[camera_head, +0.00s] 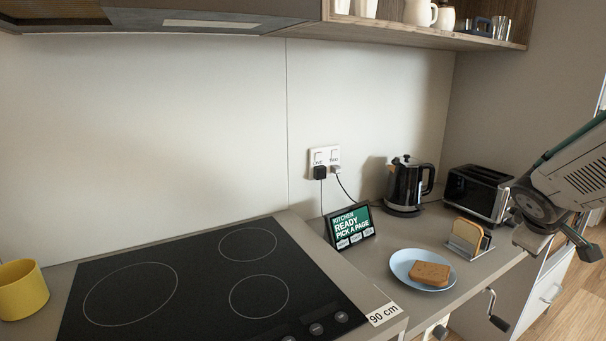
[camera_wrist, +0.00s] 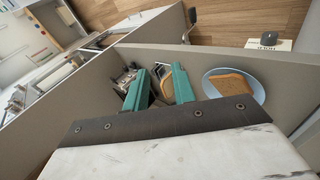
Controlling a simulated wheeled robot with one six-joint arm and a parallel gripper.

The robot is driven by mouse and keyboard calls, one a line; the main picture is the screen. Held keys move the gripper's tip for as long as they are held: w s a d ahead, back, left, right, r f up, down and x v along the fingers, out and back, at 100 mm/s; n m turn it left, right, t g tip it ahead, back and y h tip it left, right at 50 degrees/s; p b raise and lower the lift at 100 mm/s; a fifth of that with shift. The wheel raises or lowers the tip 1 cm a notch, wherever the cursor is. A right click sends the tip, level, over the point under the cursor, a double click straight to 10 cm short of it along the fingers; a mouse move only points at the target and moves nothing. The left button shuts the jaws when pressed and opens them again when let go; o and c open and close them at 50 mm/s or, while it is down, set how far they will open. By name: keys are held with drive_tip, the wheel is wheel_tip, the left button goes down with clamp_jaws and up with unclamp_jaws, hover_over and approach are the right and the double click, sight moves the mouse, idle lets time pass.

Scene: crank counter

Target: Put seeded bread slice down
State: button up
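A brown bread slice (camera_head: 431,273) lies flat on a pale blue plate (camera_head: 401,260) on the counter. A second slice (camera_head: 467,235) stands upright in a small metal rack (camera_head: 474,252) behind the plate. Seeds are too small to make out on either. My gripper (camera_head: 586,246) is at the right edge of the head view, right of the rack and apart from it. In the wrist view its green fingers (camera_wrist: 161,72) are spread, with part of the rack and its slice showing behind the gap. The plate's slice (camera_wrist: 232,87) shows right of the fingers.
A toaster (camera_head: 475,193) and a kettle (camera_head: 405,185) stand at the back. A small display (camera_head: 350,227) and a black hob (camera_head: 215,275) are to the left. A drawer crank (camera_head: 492,309) projects below the counter edge. Some counter is clear around the plate.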

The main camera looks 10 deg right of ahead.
drive_tip(key=s+a+m+g+y, duration=0.1)
drive_tip(key=s+a+y, duration=0.1)
drive_tip(key=s+a, duration=0.3)
drive_tip(key=s+a+r+m+g+y, duration=0.1)
drive_tip(key=s+a+y, duration=0.2)
drive_tip(key=a, duration=1.1)
drive_tip(key=s+a+m+y, duration=0.1)
drive_tip(key=s+a+y, duration=0.1)
drive_tip(key=s+a, duration=0.5)
drive_tip(key=a, duration=0.3)
drive_tip(key=shift+s+r+g, duration=0.2)
drive_tip(key=shift+r+g, duration=0.2)
